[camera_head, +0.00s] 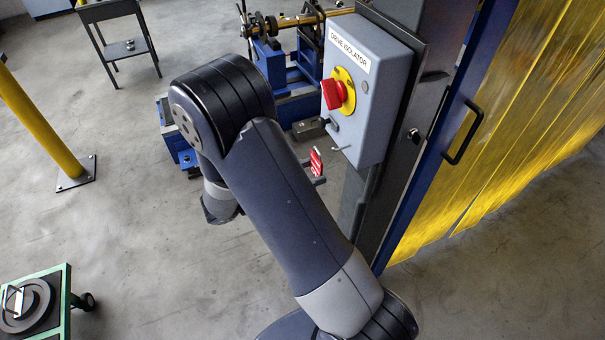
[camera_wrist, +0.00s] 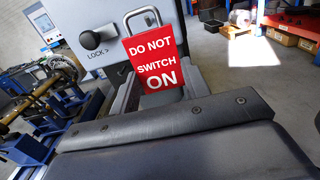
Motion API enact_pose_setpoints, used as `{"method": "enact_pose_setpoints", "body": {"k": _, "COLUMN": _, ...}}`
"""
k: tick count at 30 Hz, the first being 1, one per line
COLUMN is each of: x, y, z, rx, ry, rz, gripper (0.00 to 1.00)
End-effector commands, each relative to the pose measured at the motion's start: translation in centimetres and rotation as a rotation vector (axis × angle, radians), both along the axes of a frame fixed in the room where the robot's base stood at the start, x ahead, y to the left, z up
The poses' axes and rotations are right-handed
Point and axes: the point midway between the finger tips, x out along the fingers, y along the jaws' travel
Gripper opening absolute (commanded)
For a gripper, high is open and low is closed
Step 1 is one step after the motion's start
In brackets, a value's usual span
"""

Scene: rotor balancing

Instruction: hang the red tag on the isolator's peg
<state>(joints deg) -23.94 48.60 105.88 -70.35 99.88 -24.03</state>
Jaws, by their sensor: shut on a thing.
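The red tag (camera_head: 316,161) is upright in my gripper (camera_head: 318,179), just left of and below the isolator (camera_head: 366,90). In the wrist view the tag (camera_wrist: 158,62) reads "DO NOT SWITCH ON" and has a grey shackle (camera_wrist: 141,14) on top. My gripper (camera_wrist: 152,92) is shut on its lower part. The isolator is a grey box with a red handle on a yellow plate.
A black knob (camera_wrist: 91,39) marked "LOCK" stands out from the isolator left of the tag. A blue-framed machine (camera_head: 285,70) is behind my arm. A blue door frame with a yellow curtain (camera_head: 520,120) is at right.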

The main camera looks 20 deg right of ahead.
Motion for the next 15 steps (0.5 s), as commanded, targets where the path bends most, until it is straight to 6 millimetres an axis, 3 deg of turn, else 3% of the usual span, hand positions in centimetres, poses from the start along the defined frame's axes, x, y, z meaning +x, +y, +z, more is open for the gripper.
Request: {"method": "enact_pose_setpoints", "body": {"k": 15, "x": 0.1, "y": -2.6, "z": -0.2, "rx": 0.000, "ry": -0.001, "rz": -0.002, "gripper": 0.21}}
